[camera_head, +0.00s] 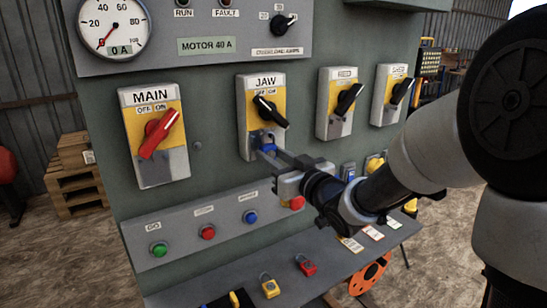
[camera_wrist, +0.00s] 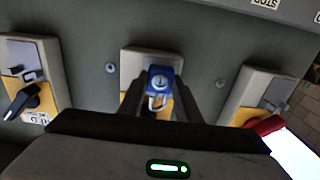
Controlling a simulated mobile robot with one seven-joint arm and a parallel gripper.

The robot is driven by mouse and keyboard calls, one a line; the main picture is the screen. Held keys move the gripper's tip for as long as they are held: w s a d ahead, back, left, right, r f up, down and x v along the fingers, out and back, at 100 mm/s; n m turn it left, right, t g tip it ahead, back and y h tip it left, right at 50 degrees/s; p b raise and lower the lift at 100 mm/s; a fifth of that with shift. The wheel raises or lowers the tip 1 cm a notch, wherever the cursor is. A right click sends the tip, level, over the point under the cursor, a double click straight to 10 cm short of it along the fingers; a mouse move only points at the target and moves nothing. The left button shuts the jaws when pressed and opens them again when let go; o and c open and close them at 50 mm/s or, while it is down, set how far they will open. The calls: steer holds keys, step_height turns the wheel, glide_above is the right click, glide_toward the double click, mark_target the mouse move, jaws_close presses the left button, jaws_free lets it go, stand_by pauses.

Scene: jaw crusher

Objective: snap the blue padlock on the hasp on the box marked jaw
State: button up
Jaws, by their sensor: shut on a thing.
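The box marked JAW (camera_head: 246,134) has a yellow plate and a black rotary handle (camera_head: 269,111), turned diagonally. My gripper (camera_head: 266,152) is shut on the blue padlock (camera_head: 268,142) at the lower part of this box. In the wrist view the blue padlock (camera_wrist: 160,77) sits between the two fingers, its shackle (camera_wrist: 157,103) pointing toward the handle side. Behind it is the grey face of the JAW box (camera_wrist: 131,62). The padlock and fingers cover the hasp. I cannot tell whether the shackle passes through it or is closed.
The MAIN box (camera_head: 152,110) with a red handle (camera_head: 160,134) stands left; two similar boxes (camera_head: 341,103) stand right. Below are push buttons (camera_head: 207,232) and a shelf (camera_head: 330,262) with a yellow padlock (camera_head: 270,287), a red padlock (camera_head: 306,266) and tags (camera_head: 351,244).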

steer(key=shift+w+a, duration=0.1)
steer(key=shift+w, duration=0.1)
steer(key=shift+w+a, duration=0.15)
steer(key=shift+w, duration=0.05)
steer(key=shift+w+a+b, duration=0.35)
steer(key=shift+w+a, duration=0.1)
steer(key=shift+w, duration=0.15)
stand_by(0.5)
steer(key=o, duration=1.2)
steer(key=shift+p+v, duration=0.55)
steer(key=shift+v, duration=4)
steer(key=shift+w+d, duration=0.1)
